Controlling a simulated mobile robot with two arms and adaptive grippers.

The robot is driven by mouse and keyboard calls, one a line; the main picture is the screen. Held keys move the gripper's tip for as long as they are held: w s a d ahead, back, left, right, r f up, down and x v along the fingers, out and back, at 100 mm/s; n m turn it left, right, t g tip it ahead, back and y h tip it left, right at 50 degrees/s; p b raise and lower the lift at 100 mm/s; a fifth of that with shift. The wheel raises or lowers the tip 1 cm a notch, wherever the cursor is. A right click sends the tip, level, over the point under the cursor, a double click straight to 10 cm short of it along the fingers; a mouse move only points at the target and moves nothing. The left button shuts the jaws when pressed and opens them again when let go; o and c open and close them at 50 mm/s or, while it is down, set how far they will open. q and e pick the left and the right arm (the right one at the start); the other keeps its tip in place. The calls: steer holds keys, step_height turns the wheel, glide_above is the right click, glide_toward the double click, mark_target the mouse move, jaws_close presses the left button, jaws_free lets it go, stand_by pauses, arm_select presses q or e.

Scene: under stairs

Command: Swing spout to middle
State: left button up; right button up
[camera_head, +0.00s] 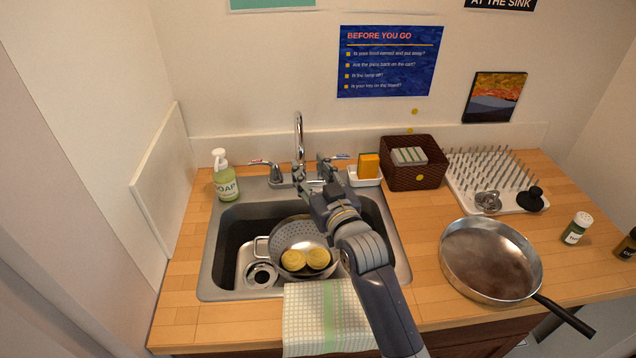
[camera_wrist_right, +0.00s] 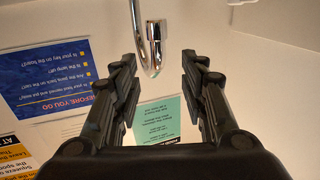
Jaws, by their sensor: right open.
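The chrome faucet spout (camera_head: 299,145) rises in a tall hook at the back of the sink (camera_head: 208,262). Its curved tip (camera_wrist_right: 154,40) shows in the right wrist view, ahead of the gap between my fingers and a little left of its middle. My right gripper (camera_head: 318,190) is over the sink, in front of the faucet, and partly hides the faucet's base. In the right wrist view the fingers (camera_wrist_right: 160,65) are open, with nothing gripped between them. Two lever handles flank the spout. My left gripper is not in view.
A colander (camera_head: 283,232) with yellow food sits in the sink under my arm. A soap bottle (camera_head: 225,176) stands left; a sponge (camera_head: 369,166), a basket (camera_head: 412,176) and a pan (camera_head: 490,262) are right. A towel (camera_head: 322,318) hangs over the front edge.

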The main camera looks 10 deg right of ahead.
steer(key=v, duration=0.4)
steer(key=shift+s, duration=0.4)
